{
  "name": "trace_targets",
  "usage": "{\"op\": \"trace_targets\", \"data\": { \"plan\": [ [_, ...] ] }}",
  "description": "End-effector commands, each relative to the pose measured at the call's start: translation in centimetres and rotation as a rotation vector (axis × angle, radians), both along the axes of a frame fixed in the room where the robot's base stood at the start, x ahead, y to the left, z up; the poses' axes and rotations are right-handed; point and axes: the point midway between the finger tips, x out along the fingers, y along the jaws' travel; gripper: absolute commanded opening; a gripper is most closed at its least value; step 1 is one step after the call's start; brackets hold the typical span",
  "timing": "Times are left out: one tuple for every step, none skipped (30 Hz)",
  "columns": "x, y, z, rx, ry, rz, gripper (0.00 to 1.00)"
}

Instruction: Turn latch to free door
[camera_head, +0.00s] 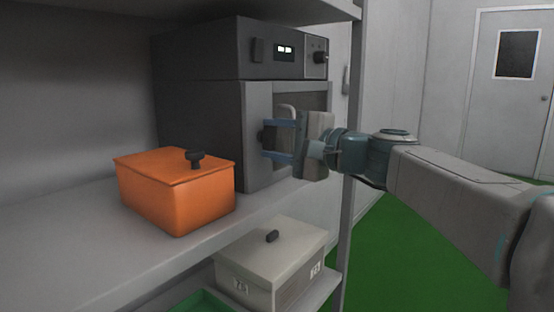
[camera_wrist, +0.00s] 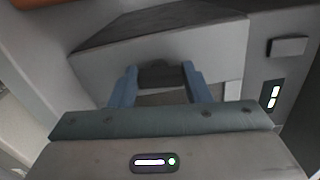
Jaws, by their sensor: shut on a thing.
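A dark oven-like unit (camera_head: 200,110) stands on the shelf, with a grey door (camera_head: 258,100) on its front. A small dark latch (camera_head: 261,136) is on the door front, partly hidden by my gripper. My gripper (camera_head: 266,139) reaches in from the right, its blue fingers at the latch. In the wrist view, the fingers close on both sides of the dark latch (camera_wrist: 162,76), so my gripper is shut on it. The door looks closed.
An orange lidded box (camera_head: 180,200) with a dark knob sits on the shelf left of my gripper. A pale lidded box (camera_head: 265,262) stands on the lower shelf. A shelf post (camera_head: 350,220) rises close beside my arm. Green floor (camera_head: 410,260) is open at right.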

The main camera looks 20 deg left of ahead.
Motion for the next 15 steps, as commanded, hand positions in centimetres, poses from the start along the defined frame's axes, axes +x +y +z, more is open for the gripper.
{"op": "trace_targets", "data": {
  "plan": [
    [-0.06, 0.09, -0.53, -0.011, -0.025, 0.003, 0.21],
    [-0.06, 0.10, -0.51, -0.018, -0.038, 0.003, 0.21],
    [-0.06, 0.10, -0.49, -0.024, -0.053, 0.003, 0.21],
    [-0.05, 0.10, -0.46, -0.028, -0.063, 0.003, 0.21],
    [-0.06, 0.10, -0.42, -0.032, -0.072, 0.003, 0.21],
    [-0.05, 0.10, -0.38, -0.037, -0.084, 0.003, 0.21],
    [-0.05, 0.10, -0.37, -0.040, -0.093, 0.003, 0.21],
    [-0.06, 0.11, -0.36, -0.044, -0.099, 0.003, 0.21],
    [-0.05, 0.11, -0.34, -0.047, -0.106, 0.003, 0.21],
    [-0.06, 0.11, -0.32, -0.048, -0.110, 0.004, 0.21],
    [-0.06, 0.11, -0.29, -0.050, -0.114, 0.004, 0.21],
    [-0.05, 0.11, -0.26, -0.052, -0.118, 0.004, 0.21],
    [-0.06, 0.11, -0.24, -0.053, -0.120, 0.004, 0.21],
    [-0.06, 0.11, -0.22, -0.053, -0.122, 0.004, 0.21],
    [-0.06, 0.11, -0.19, -0.054, -0.124, 0.004, 0.21]
  ]
}}
